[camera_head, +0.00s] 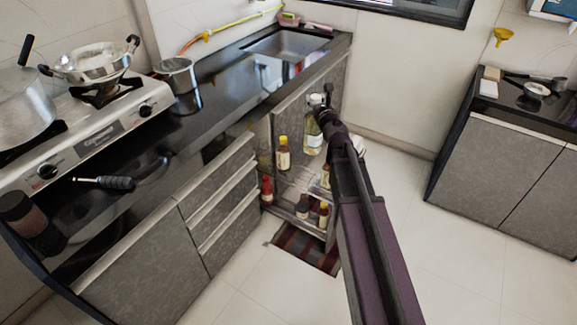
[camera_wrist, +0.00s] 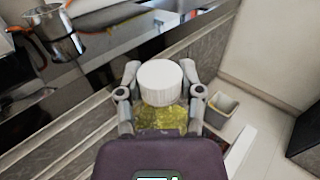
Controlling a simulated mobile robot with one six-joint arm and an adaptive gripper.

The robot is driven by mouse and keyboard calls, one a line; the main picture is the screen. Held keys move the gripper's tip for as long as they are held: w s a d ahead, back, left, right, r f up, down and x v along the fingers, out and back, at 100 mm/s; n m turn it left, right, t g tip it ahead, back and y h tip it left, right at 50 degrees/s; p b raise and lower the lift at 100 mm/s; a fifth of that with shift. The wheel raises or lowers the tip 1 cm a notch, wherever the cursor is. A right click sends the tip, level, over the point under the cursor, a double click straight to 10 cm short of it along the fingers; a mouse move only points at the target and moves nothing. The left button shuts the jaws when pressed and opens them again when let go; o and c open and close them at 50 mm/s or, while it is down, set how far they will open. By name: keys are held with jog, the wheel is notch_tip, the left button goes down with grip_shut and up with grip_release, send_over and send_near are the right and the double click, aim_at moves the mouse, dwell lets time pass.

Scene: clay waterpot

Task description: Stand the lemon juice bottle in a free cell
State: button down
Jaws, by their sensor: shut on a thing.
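The lemon juice bottle, clear with pale yellow-green liquid (camera_head: 313,138) and a white cap, hangs upright in my gripper (camera_head: 318,101) in front of the open cabinet. In the wrist view my gripper (camera_wrist: 160,70) has a finger on each side of the white cap (camera_wrist: 160,84), and the yellow liquid (camera_wrist: 160,118) shows below it. The pull-out rack (camera_head: 292,218) stands below and behind it, with several bottles.
A yellow-capped bottle (camera_head: 283,155) stands on the upper rack level, close left of the held bottle. A red bottle (camera_head: 266,190) and others stand lower. The dark counter edge (camera_head: 262,110) is near my gripper. A striped mat (camera_head: 305,250) lies on the floor.

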jog(key=a+f+b, duration=0.3)
jog(key=f+b, duration=0.5)
jog(key=f, duration=0.1)
jog(key=w+a+f+b, duration=0.1)
jog(key=a+f+b, duration=0.2)
jog(key=f+b, duration=0.6)
jog(key=a+f+b, duration=0.4)
jog(key=f+b, duration=0.4)
jog(key=f, duration=0.1)
jog(key=shift+w+b, duration=0.25)
jog(key=shift+b, duration=0.15)
jog(key=shift+w+d, duration=0.1)
jog(key=shift+d, duration=0.05)
jog(key=shift+w+d, duration=4.95)
jog(key=shift+w, duration=1.85)
jog(key=shift+f+b, duration=2.55)
jog(key=shift+b, duration=0.05)
